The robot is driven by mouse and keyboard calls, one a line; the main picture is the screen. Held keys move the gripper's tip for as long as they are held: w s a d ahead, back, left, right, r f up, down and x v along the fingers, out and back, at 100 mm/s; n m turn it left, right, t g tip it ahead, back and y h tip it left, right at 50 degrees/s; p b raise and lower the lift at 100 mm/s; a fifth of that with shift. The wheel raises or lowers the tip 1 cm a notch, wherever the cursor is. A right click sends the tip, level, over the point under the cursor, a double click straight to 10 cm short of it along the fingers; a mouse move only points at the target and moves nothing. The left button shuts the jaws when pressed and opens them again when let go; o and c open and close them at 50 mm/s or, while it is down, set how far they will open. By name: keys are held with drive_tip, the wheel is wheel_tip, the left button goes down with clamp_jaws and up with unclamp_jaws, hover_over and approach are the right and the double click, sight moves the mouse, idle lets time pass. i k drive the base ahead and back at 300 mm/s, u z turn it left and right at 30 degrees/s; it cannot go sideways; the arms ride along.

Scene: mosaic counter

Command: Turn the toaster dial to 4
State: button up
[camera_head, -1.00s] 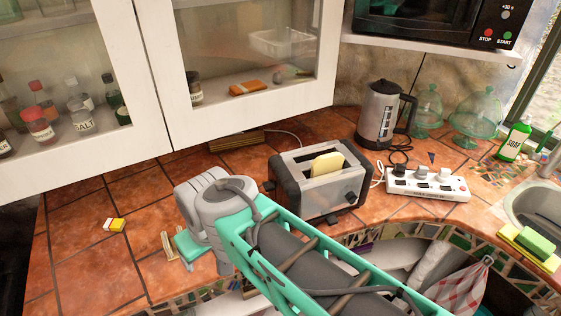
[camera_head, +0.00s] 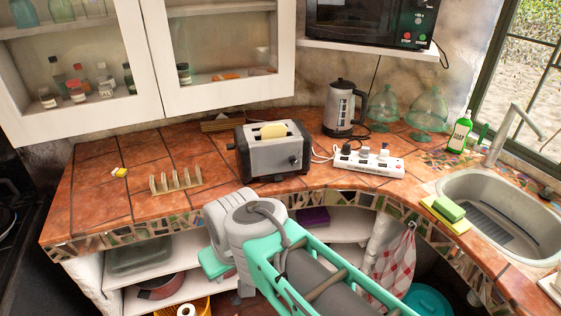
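The toaster (camera_head: 262,154) is silver and black and stands upright on the tiled counter, with a pale slice of bread (camera_head: 273,131) sticking out of its slot. A small dark knob, which looks like the dial (camera_head: 293,160), is on its right part. Any numbers or pointer on it are too small to read. My grey and teal arm stands in front of the counter, below the toaster in the picture and apart from it. My gripper's fingers do not show, so whether they are open or shut is hidden.
A toast rack (camera_head: 176,181) stands left of the toaster. A kettle (camera_head: 343,108) and a white power strip (camera_head: 367,162) with a cable are to its right. The counter's front edge (camera_head: 150,233) and an open shelf lie below. Wall cabinets hang above.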

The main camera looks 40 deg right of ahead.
sight(293, 160)
drive_tip(key=z, duration=0.75)
drive_tip(key=i, duration=1.1)
drive_tip(key=z, duration=1)
drive_tip(key=k, duration=0.45)
drive_tip(key=u, duration=0.35)
drive_tip(key=i, duration=0.5)
drive_tip(key=z, duration=0.45)
drive_tip(key=k, duration=0.85)
drive_tip(key=u, duration=0.25)
